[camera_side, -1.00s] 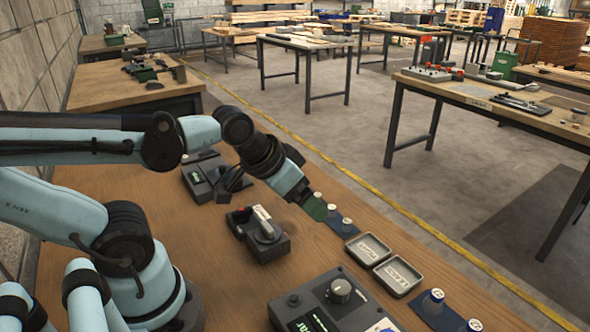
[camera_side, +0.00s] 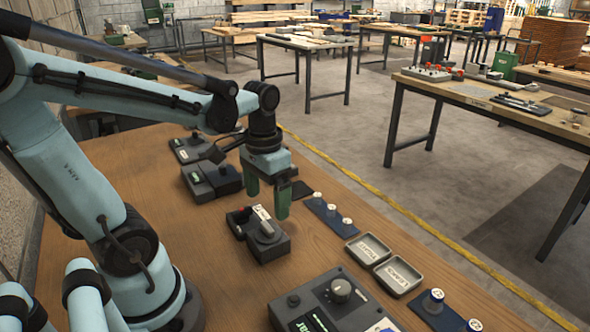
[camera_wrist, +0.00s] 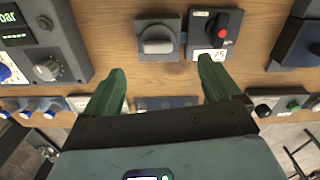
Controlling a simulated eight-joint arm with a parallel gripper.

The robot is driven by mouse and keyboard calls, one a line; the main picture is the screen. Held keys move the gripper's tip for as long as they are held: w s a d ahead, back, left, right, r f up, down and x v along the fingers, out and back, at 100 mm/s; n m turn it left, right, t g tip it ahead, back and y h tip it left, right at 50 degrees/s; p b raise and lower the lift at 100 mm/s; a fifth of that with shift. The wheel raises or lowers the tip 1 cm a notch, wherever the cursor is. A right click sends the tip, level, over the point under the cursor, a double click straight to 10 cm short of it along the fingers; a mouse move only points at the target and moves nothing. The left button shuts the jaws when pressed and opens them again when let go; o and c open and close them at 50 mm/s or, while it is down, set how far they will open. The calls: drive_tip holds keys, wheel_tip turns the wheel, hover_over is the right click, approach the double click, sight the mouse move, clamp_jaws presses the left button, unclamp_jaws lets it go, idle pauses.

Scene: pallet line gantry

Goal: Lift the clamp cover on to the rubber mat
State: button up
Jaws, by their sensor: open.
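My gripper (camera_side: 267,198) is open, pointing down with two green fingers, above the wooden bench and just behind a dark clamp-like fixture (camera_side: 266,248). Nothing shows between the fingers. In the wrist view my gripper (camera_wrist: 162,70) has its fingers apart, and a dark block with a rounded grey cover (camera_wrist: 157,38) lies beyond them. That piece looks like the clamp cover, though I cannot be certain. A flat dark square (camera_side: 302,190) right of the fingers in the side view may be the rubber mat; I cannot be sure.
Two shallow grey trays (camera_side: 368,249) lie right of the fixture, beside a blue strip with white caps (camera_side: 329,214). A control box with a knob (camera_side: 338,291) stands in front. A red-knobbed unit (camera_wrist: 214,38) adjoins the grey-covered block. Dark boxes (camera_side: 210,182) stand behind.

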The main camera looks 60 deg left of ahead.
sight(268, 226)
drive_tip(key=shift+s+d+f, duration=0.1)
drive_tip(key=shift+f, duration=1.65)
drive_tip(key=shift+s+d+f, duration=0.1)
drive_tip(key=shift+f, duration=1.65)
drive_tip(key=shift+c, duration=0.5)
drive_tip(key=c, duration=1.1)
drive_tip(key=shift+o, duration=0.2)
drive_tip(key=shift+r, duration=0.15)
